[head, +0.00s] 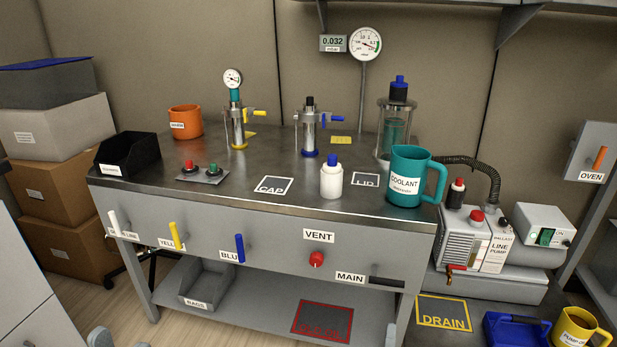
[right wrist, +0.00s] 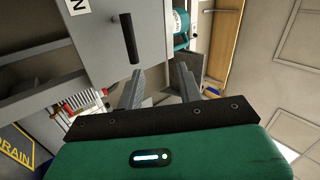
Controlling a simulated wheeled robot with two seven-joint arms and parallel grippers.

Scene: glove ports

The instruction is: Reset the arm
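My right gripper (right wrist: 158,88) shows in the right wrist view with its two grey fingers apart and nothing held between them. In the head view only a small grey piece of it (head: 391,336) shows at the bottom edge, in front of the bench. A grey piece of my left gripper (head: 101,338) shows at the bottom left of the head view. Its fingers are too cut off to tell open from shut. Both grippers are low, in front of the bench (head: 270,228) and below its top.
The bench top holds a teal coolant mug (head: 405,178), a white bottle (head: 331,180), an orange mug (head: 185,121) and glass vessels. Coloured handles and a red vent knob (head: 316,259) stick out of its front. A line pump (head: 465,240) stands at right.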

